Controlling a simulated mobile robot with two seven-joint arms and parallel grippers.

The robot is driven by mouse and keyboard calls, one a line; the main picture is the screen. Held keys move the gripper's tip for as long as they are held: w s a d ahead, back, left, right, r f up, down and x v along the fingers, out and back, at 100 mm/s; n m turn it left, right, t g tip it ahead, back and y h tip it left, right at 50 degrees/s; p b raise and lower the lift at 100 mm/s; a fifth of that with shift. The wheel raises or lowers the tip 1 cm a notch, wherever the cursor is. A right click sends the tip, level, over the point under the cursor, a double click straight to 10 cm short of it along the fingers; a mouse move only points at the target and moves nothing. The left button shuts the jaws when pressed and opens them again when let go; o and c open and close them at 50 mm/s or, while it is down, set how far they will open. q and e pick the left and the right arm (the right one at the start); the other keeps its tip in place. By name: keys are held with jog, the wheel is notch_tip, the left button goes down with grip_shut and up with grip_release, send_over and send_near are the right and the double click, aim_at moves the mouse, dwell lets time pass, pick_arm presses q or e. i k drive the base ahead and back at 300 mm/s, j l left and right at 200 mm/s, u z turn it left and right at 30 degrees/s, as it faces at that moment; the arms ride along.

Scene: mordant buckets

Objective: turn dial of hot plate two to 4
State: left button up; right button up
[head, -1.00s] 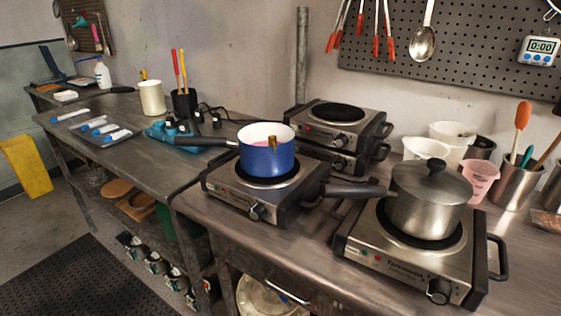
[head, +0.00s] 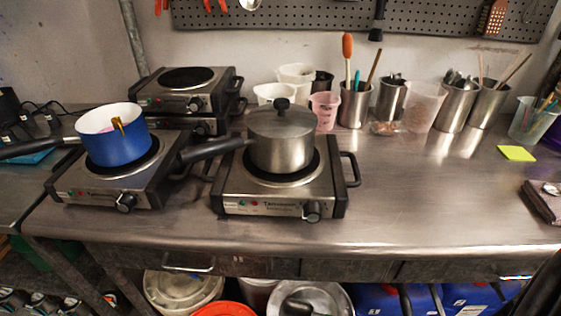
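A hot plate (head: 232,206) with a steel lidded saucepan (head: 281,142) on it stands at the middle of the bench. Its black dial (head: 313,211) is on the front face at the right; its setting is too small to read. A second hot plate (head: 85,194) to the left bears a blue pot (head: 118,147), with a dial (head: 126,202) on its front. Behind are two stacked hot plates (head: 163,103), the upper with a dial (head: 196,104). I cannot read which plate is number two. Neither gripper is in view.
White tubs (head: 296,75), a pink cup (head: 325,108) and steel canisters (head: 355,105) of tools stand at the back. The bench (head: 420,205) is clear right of the middle plate. A yellow note (head: 516,153) lies farther right. Buckets and blue containers (head: 395,299) are below.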

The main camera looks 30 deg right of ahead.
aim_at(312, 210)
jog(key=z, duration=0.35)
jog(key=l+z, duration=0.15)
jog(key=z, duration=0.55)
jog(key=i+l, duration=0.05)
